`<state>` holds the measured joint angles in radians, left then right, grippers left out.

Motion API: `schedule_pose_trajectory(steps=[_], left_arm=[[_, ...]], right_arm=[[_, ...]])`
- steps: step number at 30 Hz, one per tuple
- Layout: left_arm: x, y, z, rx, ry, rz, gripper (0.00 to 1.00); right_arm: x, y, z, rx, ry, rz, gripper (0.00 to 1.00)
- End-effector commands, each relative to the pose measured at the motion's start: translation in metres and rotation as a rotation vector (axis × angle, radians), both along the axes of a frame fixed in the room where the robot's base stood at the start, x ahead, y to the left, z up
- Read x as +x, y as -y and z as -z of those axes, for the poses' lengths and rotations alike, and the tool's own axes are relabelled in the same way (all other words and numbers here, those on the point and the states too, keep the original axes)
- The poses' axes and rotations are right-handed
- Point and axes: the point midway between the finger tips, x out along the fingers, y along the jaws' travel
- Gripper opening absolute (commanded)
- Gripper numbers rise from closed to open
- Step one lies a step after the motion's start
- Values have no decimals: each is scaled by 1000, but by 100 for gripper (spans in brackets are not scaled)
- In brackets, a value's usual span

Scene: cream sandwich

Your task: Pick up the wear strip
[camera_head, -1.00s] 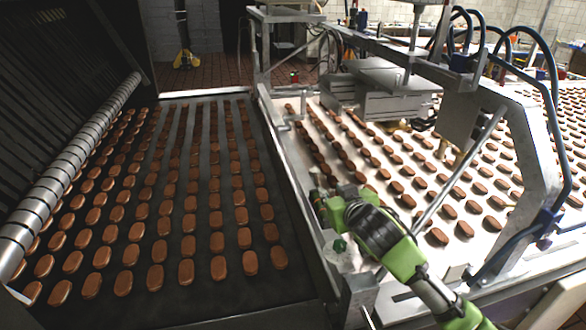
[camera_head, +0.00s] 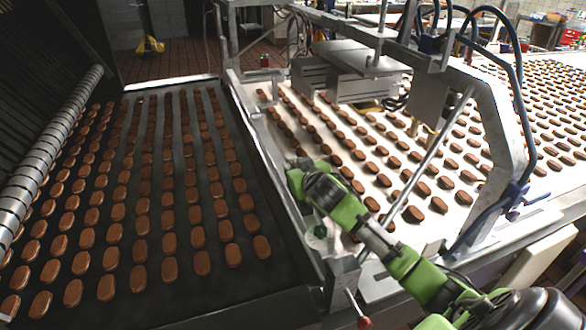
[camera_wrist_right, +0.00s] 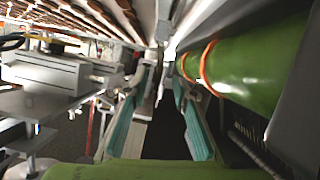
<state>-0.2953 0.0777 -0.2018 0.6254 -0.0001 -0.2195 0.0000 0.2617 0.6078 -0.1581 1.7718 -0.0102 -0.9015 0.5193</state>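My right gripper (camera_head: 294,168) is at the seam between the dark belt and the white belt, at the end of my green arm; its fingers are mostly hidden in the head view. In the right wrist view, its two teal-padded fingers (camera_wrist_right: 160,112) stand apart with a dark gap between them and nothing clearly held. I cannot pick out the wear strip with certainty. A long metal rail (camera_head: 258,140) runs along the seam, close to the gripper. My left gripper is not in view.
The dark belt (camera_head: 160,292) at left and the white belt (camera_head: 345,137) at right carry rows of brown biscuits. A metal machine frame (camera_head: 500,130) with blue hoses stands over the white belt. A red-knobbed lever (camera_head: 364,322) is at the front, below my arm.

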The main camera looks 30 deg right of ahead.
Motion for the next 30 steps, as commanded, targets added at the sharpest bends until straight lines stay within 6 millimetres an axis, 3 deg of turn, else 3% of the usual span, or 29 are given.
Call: schedule_pose_trajectory(steps=[9, 19, 20, 23, 30], left_arm=[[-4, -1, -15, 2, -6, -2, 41], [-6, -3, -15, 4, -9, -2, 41], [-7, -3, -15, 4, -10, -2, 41], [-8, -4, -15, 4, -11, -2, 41], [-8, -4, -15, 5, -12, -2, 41]], right_arm=[[32, 11, 16, 1, -1, 1, 25], [37, 12, 19, 0, 0, 0, 25], [37, 13, 19, 0, 0, 0, 22], [37, 13, 19, 0, 0, 0, 0], [37, 13, 19, 0, 0, 0, 0]])
